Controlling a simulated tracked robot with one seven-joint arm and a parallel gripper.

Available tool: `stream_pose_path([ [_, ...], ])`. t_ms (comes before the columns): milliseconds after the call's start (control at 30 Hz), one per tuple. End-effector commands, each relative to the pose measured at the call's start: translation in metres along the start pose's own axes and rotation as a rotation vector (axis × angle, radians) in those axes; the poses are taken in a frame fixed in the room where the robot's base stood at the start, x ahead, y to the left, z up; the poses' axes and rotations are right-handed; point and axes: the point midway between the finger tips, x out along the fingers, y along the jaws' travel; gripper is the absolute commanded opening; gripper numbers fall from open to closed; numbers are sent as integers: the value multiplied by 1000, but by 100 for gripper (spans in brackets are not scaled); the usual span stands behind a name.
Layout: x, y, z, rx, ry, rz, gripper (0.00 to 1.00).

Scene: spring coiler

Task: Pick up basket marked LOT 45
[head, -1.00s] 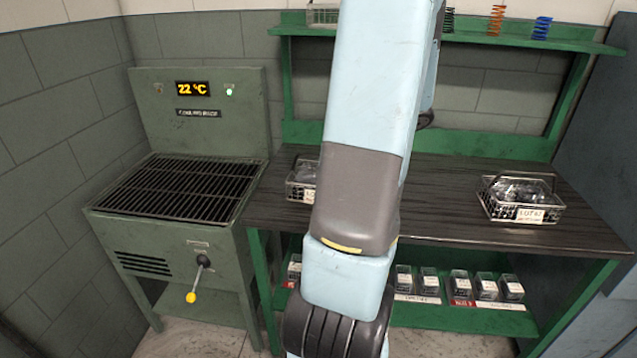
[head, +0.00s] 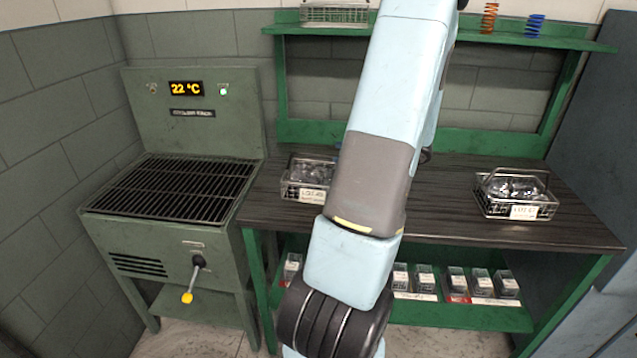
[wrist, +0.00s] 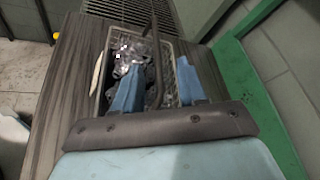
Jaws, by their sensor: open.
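Two wire baskets with metal parts inside stand on the dark bench. The left basket (head: 305,178) has a white tag whose number I cannot read for certain. The right basket (head: 513,196) has a tag starting with LOT, its last digit unclear. In the wrist view, a basket with a dark arched handle, seemingly the left basket (wrist: 126,44), lies under my gripper (wrist: 158,64). My gripper is open, its two blue fingers on either side of the handle in the picture. Whether they touch it I cannot tell. In the head view my arm hides the gripper.
A green rack machine with a dark grille (head: 178,188) and a yellow-tipped lever stands left of the bench (head: 420,208). The upper shelf (head: 400,33) carries a wire basket (head: 335,14) and coloured springs. Small labelled boxes line the lower shelf. The bench between the baskets is partly hidden.

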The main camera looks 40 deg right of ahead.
Motion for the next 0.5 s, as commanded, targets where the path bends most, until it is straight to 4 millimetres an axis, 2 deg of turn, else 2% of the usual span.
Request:
stream_pose_path([
  [267, 14, 1, 1, 1, -1, 2, 41],
  [500, 44, 5, 3, 0, -2, 3, 41],
])
